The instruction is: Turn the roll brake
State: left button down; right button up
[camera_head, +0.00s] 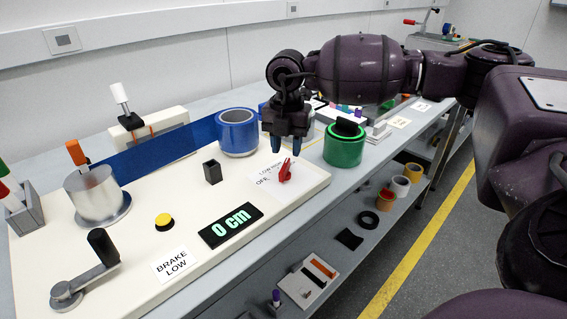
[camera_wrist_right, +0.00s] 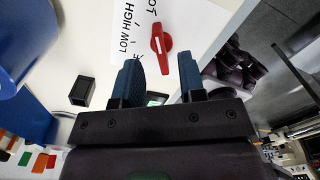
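The roll brake is a red knob (camera_head: 285,172) on a white label with the words LOW, HIGH and OFF, near the right end of the cream board. In the wrist view the red knob (camera_wrist_right: 161,40) lies just beyond the fingertips, about midway between them. My right gripper (camera_head: 286,148) points down above the knob with its blue fingers apart and nothing between them. Its fingers also show apart in the wrist view (camera_wrist_right: 160,78). The gripper appears apart from the knob. A sign (camera_head: 172,264) reads BRAKE LOW. My left gripper is not in view.
A blue roll (camera_head: 237,132) with a blue web stands left of the gripper, a green roll (camera_head: 344,146) to its right. A small black block (camera_head: 212,171), a display (camera_head: 230,225) reading 0 cm, a yellow button (camera_head: 164,222) and a crank (camera_head: 86,275) share the board.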

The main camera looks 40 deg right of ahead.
aim_at(287, 161)
jog(key=shift+f+b, duration=0.4)
jog(key=shift+f, duration=2)
jog(key=shift+c, duration=0.3)
grip_shut()
